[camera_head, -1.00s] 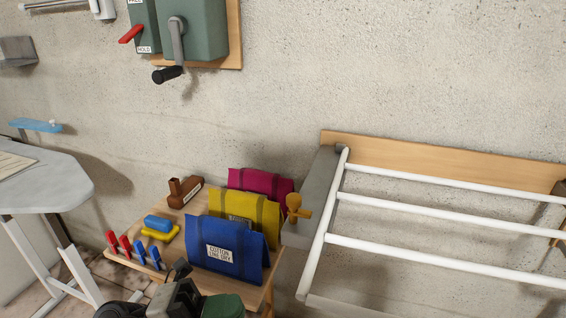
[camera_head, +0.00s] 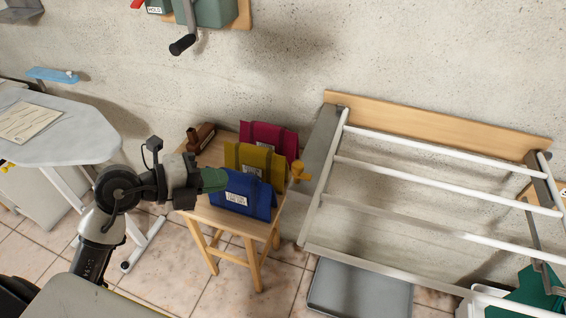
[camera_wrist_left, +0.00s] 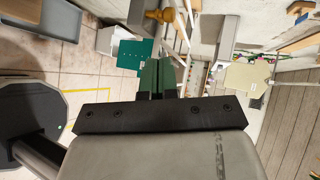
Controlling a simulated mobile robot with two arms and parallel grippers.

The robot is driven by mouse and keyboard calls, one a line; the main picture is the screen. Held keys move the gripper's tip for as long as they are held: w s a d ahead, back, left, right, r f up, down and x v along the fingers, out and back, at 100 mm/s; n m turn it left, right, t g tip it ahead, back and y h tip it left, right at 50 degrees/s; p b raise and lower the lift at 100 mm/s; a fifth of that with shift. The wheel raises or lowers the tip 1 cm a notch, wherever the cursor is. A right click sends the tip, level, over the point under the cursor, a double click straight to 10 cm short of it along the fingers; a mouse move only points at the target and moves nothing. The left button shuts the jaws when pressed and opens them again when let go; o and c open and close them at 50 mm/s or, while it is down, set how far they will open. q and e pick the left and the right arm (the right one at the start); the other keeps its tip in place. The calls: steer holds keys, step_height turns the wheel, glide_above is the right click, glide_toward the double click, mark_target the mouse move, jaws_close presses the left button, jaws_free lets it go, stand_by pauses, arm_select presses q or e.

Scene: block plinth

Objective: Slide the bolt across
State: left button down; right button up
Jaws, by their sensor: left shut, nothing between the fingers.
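The bolt appears to be the orange knob (camera_head: 300,173) with a short stub, on the wall side of the white-barred rack's left end (camera_head: 320,160). An orange knob (camera_wrist_left: 160,15) also shows at the top of the left wrist view, just beyond the fingertips. My left gripper (camera_head: 216,179) has green fingers that are shut and empty. It is in front of the blue bag on the small wooden table, left of the knob and apart from it. In the left wrist view the green fingers (camera_wrist_left: 158,76) lie side by side. My right gripper is not in view.
The white rack bars (camera_head: 400,175) stretch right. A grey tray (camera_head: 360,290) lies below. An ironing board (camera_head: 70,135) stands left.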

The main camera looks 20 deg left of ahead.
mark_target(294, 170)
arm_select(q)
steer(key=r+p+x, duration=0.1)
steer(key=p+x, duration=0.2)
steer(key=x, duration=1)
steer(key=shift+w+d, duration=0.4)
steer(key=shift+d, duration=0.1)
steer(key=shift+d+r+p, duration=0.15)
steer(key=shift+d+p, duration=0.25)
steer(key=shift+p, duration=0.2)
steer(key=shift+d+p, duration=0.85)
steer(key=shift+d, duration=0.3)
steer(key=shift+s+d, duration=0.1)
steer(key=shift+d, duration=0.15)
steer(key=shift+a, duration=0.1)
steer(key=shift+a, duration=0.1)
